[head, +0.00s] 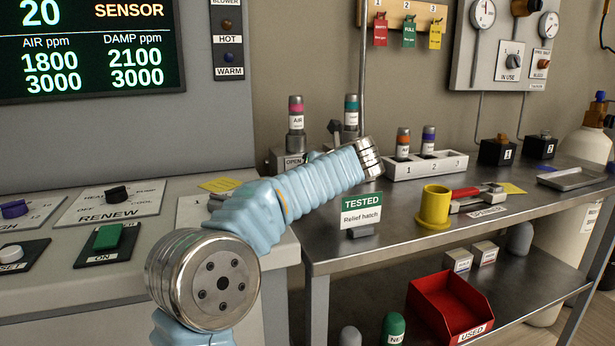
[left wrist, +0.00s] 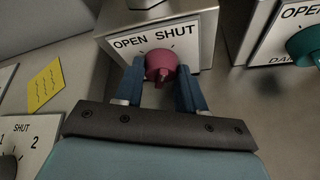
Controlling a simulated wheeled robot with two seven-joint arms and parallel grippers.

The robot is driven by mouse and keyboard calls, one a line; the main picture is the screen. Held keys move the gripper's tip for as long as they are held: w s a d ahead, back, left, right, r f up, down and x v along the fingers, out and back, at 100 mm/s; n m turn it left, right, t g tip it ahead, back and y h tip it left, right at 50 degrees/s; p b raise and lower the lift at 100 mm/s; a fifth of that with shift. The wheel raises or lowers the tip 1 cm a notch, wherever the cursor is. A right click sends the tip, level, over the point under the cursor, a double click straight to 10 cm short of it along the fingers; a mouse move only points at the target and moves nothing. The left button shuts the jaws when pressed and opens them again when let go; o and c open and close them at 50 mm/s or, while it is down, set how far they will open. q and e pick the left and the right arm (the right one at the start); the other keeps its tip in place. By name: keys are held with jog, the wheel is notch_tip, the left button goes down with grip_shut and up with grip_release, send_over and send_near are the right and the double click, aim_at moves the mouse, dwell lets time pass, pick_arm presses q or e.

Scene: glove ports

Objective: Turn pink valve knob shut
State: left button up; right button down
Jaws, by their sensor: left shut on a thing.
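The pink valve knob (left wrist: 160,64) sits on the front of a box below a white OPEN SHUT label (left wrist: 155,40) in the left wrist view. My left gripper (left wrist: 160,76) has one blue finger on each side of the knob and is shut on it. I cannot tell exactly where the knob points. In the head view my left forearm hides the knob and the gripper. The pink-banded AIR cylinder (head: 297,112) stands above a box with a partly visible OPEN label (head: 293,161). My right gripper is in neither view.
A teal knob (left wrist: 304,47) on a neighbouring box is close at the right. A yellow note (left wrist: 44,88) lies at the left. In the head view a TESTED sign (head: 361,211), a yellow cup (head: 434,208) and a white rack (head: 425,167) stand right of my arm.

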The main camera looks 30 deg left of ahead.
pick_arm(q)
jog(key=shift+w+d+m+g+y, duration=0.15)
jog(key=shift+m+g+y, duration=0.45)
jog(key=shift+m+y, duration=0.5)
jog(key=shift+m, duration=0.3)
jog(key=shift+f, duration=0.1)
jog(key=o, duration=0.8)
jog(key=shift+c, duration=0.2)
jog(key=v, duration=0.7)
jog(key=shift+d, duration=0.15)
jog(key=shift+r, duration=0.25)
